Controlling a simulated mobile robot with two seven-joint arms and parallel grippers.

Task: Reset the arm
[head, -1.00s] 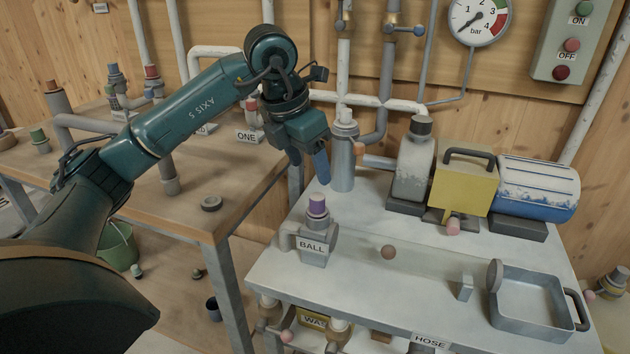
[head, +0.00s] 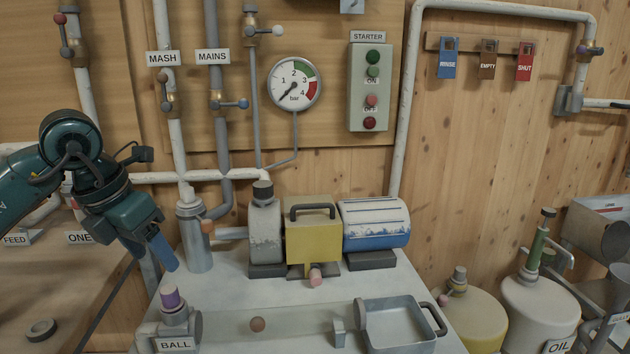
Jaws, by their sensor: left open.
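My left arm, teal, comes in from the left edge of the head view. Its gripper (head: 163,254) points down at the left side of the grey bench, with blue fingers. The jaws are open and nothing shows between them. The fingertips are in the picture just above the purple-capped valve (head: 172,300) labelled BALL; I see no contact. My right gripper is not in view.
A grey upright cylinder (head: 196,240) and wall pipes stand close right of the gripper.

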